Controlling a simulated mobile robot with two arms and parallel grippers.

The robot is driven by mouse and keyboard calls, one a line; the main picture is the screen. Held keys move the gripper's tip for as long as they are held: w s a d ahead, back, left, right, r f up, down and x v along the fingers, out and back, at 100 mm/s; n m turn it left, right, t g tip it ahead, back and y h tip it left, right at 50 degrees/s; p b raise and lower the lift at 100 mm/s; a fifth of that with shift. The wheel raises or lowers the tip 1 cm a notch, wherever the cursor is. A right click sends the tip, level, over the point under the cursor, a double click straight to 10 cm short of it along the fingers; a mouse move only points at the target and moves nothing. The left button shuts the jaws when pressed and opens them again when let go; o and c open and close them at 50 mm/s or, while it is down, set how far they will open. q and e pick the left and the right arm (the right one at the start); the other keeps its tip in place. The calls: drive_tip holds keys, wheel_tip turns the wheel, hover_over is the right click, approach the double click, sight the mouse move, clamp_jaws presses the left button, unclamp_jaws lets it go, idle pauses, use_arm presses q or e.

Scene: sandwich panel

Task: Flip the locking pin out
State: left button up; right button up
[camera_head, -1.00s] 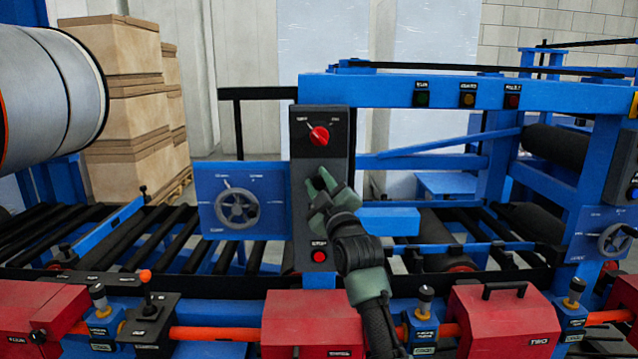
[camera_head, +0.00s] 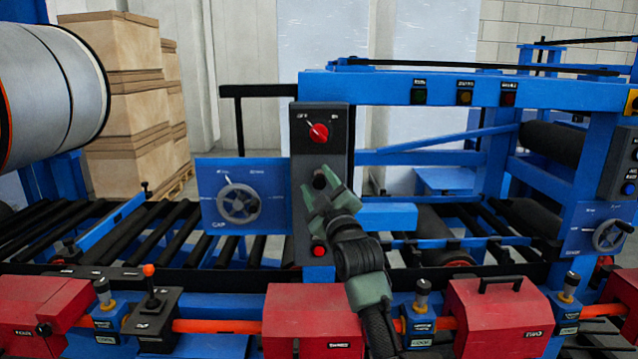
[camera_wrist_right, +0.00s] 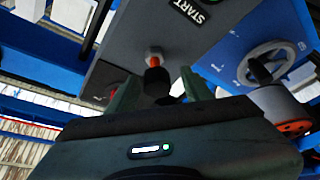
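A locking pin with a silver collar, a red-orange shank and a black knob (camera_wrist_right: 155,80) sticks out of the dark grey control panel (camera_wrist_right: 130,45) in the right wrist view. The fingers also show in the right wrist view (camera_wrist_right: 162,94), with a gap beside the knob; contact cannot be told. My left gripper is not in view.
A red selector switch (camera_head: 318,133) sits above the pin and a red button (camera_head: 319,251) below it. A blue plate with a handwheel (camera_head: 238,204) adjoins the panel's left side. Red boxes (camera_head: 313,318) and an orange-knobbed lever (camera_head: 149,270) stand along the front rail.

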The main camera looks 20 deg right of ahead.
drive_tip(key=shift+s, duration=0.1)
drive_tip(key=shift+s+f, duration=0.15)
drive_tip(key=shift+s, duration=0.15)
drive_tip(key=b+v, duration=0.2)
drive_tip(key=v, duration=0.5)
